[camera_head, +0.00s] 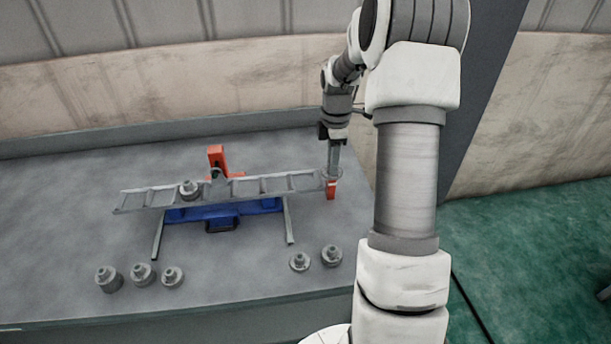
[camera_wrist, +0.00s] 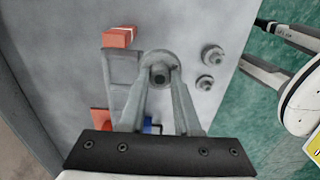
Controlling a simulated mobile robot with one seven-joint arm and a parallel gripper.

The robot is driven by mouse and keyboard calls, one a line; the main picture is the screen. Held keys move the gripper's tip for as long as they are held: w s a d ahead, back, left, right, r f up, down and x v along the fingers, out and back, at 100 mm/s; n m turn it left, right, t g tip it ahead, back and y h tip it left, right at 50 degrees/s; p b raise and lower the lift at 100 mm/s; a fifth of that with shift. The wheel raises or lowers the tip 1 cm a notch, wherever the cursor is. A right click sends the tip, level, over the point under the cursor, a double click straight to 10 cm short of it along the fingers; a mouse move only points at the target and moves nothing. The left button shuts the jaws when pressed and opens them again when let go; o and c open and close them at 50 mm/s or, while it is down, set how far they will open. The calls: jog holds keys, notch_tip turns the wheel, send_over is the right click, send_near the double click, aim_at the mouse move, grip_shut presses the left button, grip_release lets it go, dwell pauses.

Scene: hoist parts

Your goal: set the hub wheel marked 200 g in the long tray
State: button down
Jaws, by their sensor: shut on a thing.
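My gripper (camera_head: 333,172) hangs at the right end of the long tray (camera_head: 160,197), a grey ladder-like rack with open compartments. In the wrist view my gripper (camera_wrist: 160,78) is shut on a grey hub wheel (camera_wrist: 157,58) by its knob. The held wheel is over or at the tray's end; I cannot tell whether it touches. The tray shows beside it in the wrist view (camera_wrist: 122,72). Another grey wheel (camera_head: 190,188) sits in the tray left of its middle. No weight marks are readable.
A blue base (camera_head: 225,210) with grey legs stands under the tray, with an orange upright (camera_head: 215,158) behind. An orange block (camera_head: 331,190) is at the right end. Several wheels stand in front, three at left (camera_head: 143,274) and two at right (camera_head: 331,256).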

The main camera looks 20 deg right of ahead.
jog(key=p, duration=0.1)
send_over(305, 182)
notch_tip(305, 182, down, 6)
jog(key=shift+r, duration=0.1)
jog(key=shift+w+f+p, duration=0.1)
jog(key=shift+f+p, duration=0.3)
jog(key=shift+f, duration=1.65)
jog(key=shift+f, duration=0.1)
jog(key=shift+f, duration=0.15)
jog(key=c, duration=0.6)
grip_release()
jog(key=shift+r, duration=0.2)
